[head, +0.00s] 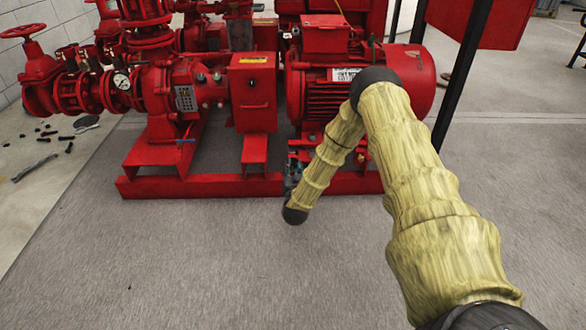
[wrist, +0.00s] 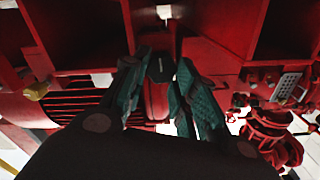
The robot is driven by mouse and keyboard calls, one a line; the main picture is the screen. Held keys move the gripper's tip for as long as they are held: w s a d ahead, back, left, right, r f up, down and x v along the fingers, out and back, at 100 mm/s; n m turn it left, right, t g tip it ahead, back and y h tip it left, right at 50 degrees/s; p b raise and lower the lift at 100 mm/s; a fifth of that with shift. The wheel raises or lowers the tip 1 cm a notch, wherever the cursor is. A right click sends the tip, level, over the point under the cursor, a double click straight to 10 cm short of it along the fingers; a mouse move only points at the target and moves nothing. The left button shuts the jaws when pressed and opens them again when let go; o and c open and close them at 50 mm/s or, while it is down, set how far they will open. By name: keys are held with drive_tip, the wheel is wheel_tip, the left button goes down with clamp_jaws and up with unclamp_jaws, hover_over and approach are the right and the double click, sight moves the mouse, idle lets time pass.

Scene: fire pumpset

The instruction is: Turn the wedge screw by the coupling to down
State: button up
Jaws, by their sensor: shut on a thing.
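My gripper (head: 295,166) is at the front rail of the red pump base, below the left end of the red motor (head: 345,90) and right of the red coupling guard (head: 254,92). In the wrist view, the dark green fingers of my gripper (wrist: 160,66) are shut on a small dark piece (wrist: 161,68), which appears to be the wedge screw. The fingers hide most of it, so its turn position cannot be told. In the head view, the screw is hidden by my gripper and the frame.
The red base rail (head: 200,186) runs along the front of the pumpset. A red pump with a gauge (head: 121,81) and handwheels stands at the left. Loose bolts and a wrench (head: 35,167) lie on the floor at far left. The grey floor (head: 170,260) in front is clear.

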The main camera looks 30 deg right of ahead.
drive_tip(key=n+p, duration=0.1)
drive_tip(key=p, duration=0.1)
drive_tip(key=n+p, duration=0.2)
drive_tip(key=p, duration=0.1)
drive_tip(key=shift+a+r, duration=0.2)
drive_tip(key=shift+r, duration=0.15)
drive_tip(key=shift+w+a+f+n, duration=0.1)
drive_tip(key=shift+f+n, duration=0.2)
drive_tip(key=shift+n, duration=5.15)
drive_tip(key=shift+s+d+f+n, duration=0.1)
drive_tip(key=shift+f+n, duration=0.25)
drive_tip(key=shift+n, duration=5.05)
drive_tip(key=shift+w+a+f+n, duration=0.1)
drive_tip(key=shift+f+n, duration=0.2)
drive_tip(key=shift+n, duration=5.15)
drive_tip(key=o, duration=1)
drive_tip(key=shift+o, duration=0.2)
